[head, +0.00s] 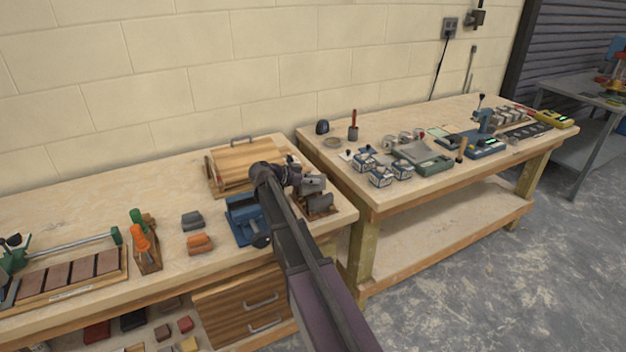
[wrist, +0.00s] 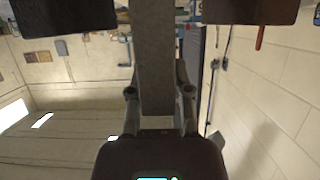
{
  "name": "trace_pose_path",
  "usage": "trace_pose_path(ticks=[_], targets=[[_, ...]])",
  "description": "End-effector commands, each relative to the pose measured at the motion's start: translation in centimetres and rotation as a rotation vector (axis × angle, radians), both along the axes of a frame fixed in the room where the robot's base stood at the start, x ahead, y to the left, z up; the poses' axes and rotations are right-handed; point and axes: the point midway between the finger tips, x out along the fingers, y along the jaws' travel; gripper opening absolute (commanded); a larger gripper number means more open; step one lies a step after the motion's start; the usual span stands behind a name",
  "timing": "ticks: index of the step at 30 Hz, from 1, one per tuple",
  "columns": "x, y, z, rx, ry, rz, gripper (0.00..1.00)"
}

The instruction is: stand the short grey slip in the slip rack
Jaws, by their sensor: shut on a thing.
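My gripper (head: 300,182) is over the right end of the near bench, shut on a grey slip (head: 313,182). In the wrist view a long grey piece (wrist: 153,60) lies between the fingers (wrist: 158,95). Below the gripper in the head view stands a small wooden rack (head: 318,213), which looks like the slip rack, with a dark grey block (head: 319,201) in it. The held slip is just above or behind that block; I cannot tell whether it touches the rack. My arm and gripper hide part of the rack.
A blue vise-like tool (head: 243,218) stands left of my arm. Wooden boards (head: 240,168) lie behind it. Grey (head: 192,220) and orange (head: 200,243) blocks lie farther left, near a wooden tool holder (head: 147,258). A second bench (head: 400,185) with small goods stands to the right.

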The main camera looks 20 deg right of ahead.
Motion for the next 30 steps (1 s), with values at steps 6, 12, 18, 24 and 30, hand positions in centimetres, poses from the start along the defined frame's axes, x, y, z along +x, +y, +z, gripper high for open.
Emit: trace_pose_path(ticks=[6, 12, 18, 24, 30], targets=[[0.0, 0.0, -0.1, -0.001, 0.0, 0.0, 0.0], [0.0, 0.1, -0.3, -0.001, 0.0, 0.001, 0.0], [0.0, 0.1, -0.3, -0.001, 0.0, 0.001, 0.0], [0.0, 0.1, -0.5, -0.001, 0.001, 0.001, 0.0], [0.0, 0.2, -1.1, -0.001, 0.001, 0.001, 0.0]])
